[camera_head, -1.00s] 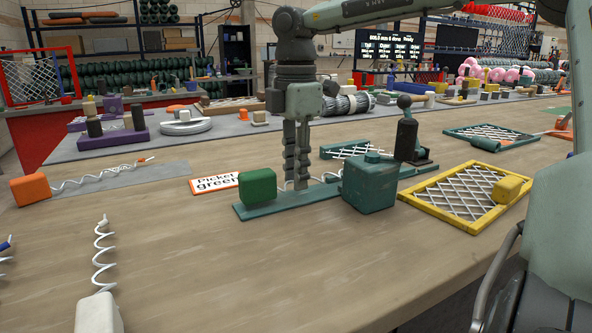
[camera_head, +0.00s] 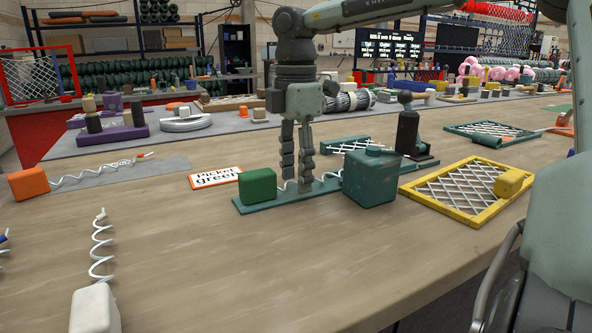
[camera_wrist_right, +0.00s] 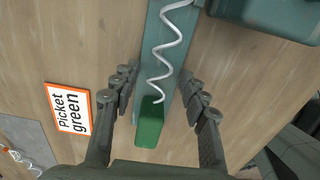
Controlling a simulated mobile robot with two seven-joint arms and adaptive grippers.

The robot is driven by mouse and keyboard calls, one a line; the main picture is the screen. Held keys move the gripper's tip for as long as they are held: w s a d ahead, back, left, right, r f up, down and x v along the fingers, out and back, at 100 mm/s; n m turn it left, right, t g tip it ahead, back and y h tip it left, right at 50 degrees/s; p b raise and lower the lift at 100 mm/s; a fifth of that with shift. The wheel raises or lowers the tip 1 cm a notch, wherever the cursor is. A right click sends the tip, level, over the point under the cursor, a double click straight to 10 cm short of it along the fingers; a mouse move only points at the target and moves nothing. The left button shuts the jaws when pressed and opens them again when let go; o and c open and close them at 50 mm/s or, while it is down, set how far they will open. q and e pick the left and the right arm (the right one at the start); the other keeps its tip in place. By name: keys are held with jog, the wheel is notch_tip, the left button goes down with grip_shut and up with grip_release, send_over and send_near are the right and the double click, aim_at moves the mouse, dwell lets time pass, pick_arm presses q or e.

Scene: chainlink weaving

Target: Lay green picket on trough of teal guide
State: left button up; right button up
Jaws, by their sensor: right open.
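The green picket has a green block (camera_head: 257,186) and a white spiral wire (camera_head: 331,176). It lies along the teal guide (camera_head: 268,204), with the block at the guide's near left end and the wire running toward the teal block. In the right wrist view the green block (camera_wrist_right: 150,122) and wire (camera_wrist_right: 167,45) lie lengthwise on the teal strip (camera_wrist_right: 187,35). My right gripper (camera_head: 297,187) is open, pointing down over the guide, its fingers (camera_wrist_right: 157,93) on either side of the picket. Whether they touch it, I cannot tell. My left gripper is not in view.
A teal block (camera_head: 371,178) and dark upright handle (camera_head: 408,130) stand at the guide's right. A yellow mesh frame (camera_head: 447,207) lies beyond. A "Picket green" card (camera_head: 214,177) lies left. Orange (camera_head: 29,184) and white (camera_head: 95,308) coil pickets lie farther left.

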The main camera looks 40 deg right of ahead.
notch_tip(320, 180, up, 12)
dwell(0.6)
dwell(0.5)
